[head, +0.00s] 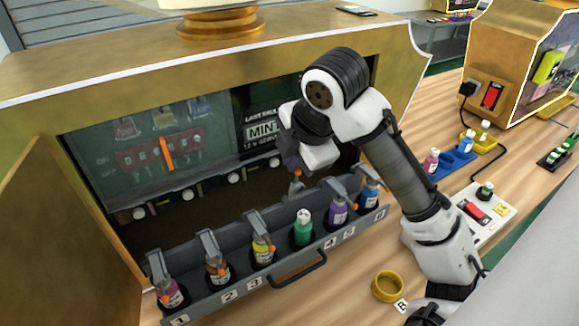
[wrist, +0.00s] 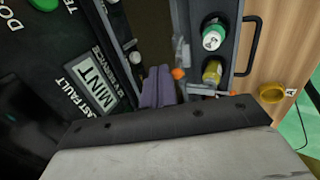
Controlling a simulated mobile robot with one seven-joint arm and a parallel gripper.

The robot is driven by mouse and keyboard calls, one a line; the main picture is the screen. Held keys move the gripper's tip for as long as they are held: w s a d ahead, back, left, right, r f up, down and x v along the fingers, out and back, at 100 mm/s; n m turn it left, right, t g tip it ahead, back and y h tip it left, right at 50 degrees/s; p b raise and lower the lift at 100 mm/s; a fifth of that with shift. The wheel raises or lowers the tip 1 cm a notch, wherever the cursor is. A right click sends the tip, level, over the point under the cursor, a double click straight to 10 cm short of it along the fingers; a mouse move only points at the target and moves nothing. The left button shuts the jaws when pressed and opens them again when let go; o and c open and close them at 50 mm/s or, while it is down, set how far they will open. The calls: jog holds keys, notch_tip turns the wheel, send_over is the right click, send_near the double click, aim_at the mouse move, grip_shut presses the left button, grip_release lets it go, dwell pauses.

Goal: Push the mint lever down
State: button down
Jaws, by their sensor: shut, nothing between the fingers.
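The green bottle (head: 302,228), likely the mint one, stands upright in the pulled-out grey drawer (head: 330,240). It has no lever lying over it, unlike its neighbours. A grey lever (head: 296,184) stands raised behind it, just below my gripper (head: 291,163). In the wrist view, my shut, empty fingers (wrist: 158,88) point into the cabinet opening beside the raised lever (wrist: 180,50), which has an orange part near it. Fingers and lever look close; I cannot tell whether they touch. The green bottle (wrist: 213,33) lies to the right of them.
Other bottles, such as the yellow one (head: 262,250) and purple one (head: 337,215), have levers over them. The drawer handle (head: 298,272) faces front. A display (head: 263,130) reads "LAST FAULT MINT". The cabinet top (head: 110,75) overhangs. A yellow cup (head: 388,287) stands on the counter.

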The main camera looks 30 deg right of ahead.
aim_at(297, 185)
jog(key=shift+s+f, duration=0.25)
jog(key=shift+s, duration=0.55)
jog(key=shift+s+a+f+b, duration=0.1)
jog(key=shift+s+f+b, duration=0.25)
jog(key=shift+s+b, duration=0.25)
jog(key=shift+s+f, duration=0.1)
jog(key=shift+s, duration=0.05)
